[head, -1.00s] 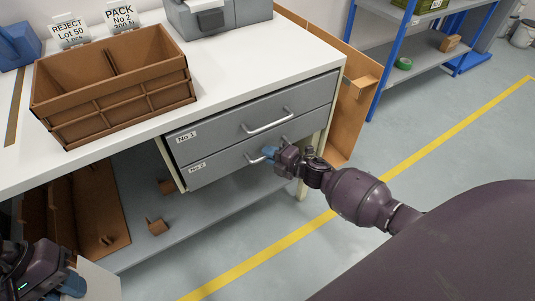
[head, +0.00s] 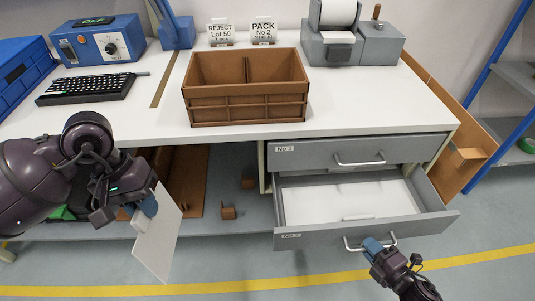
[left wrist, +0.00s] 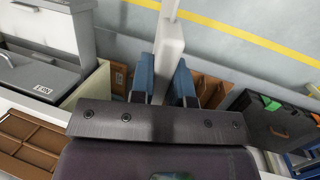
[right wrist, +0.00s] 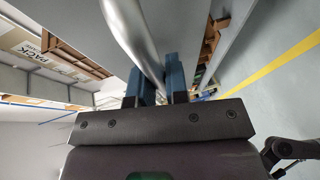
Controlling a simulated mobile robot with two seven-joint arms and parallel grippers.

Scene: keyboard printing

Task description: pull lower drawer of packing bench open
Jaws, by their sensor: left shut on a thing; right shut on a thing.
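The lower drawer (head: 350,232), labelled No 2, stands pulled well out of the packing bench (head: 420,118). White flat material (head: 330,200) lies inside it. My right gripper (head: 377,246) is shut on the drawer's bar handle (head: 350,246); the handle (right wrist: 130,35) also runs between the blue fingers in the right wrist view. The upper drawer (head: 320,155), labelled No 1, is closed. My left gripper (head: 146,207) is shut on a thin white panel (head: 158,235), held in front of the bench at the left; the panel shows edge-on in the left wrist view (left wrist: 170,45).
On the bench top are a brown divided box (head: 245,110), a black keyboard (head: 88,89), a blue control unit (head: 98,45) and a grey printer (head: 345,45). Small brown pieces lie on the shelf below. A blue-framed rack (head: 500,80) stands at the right.

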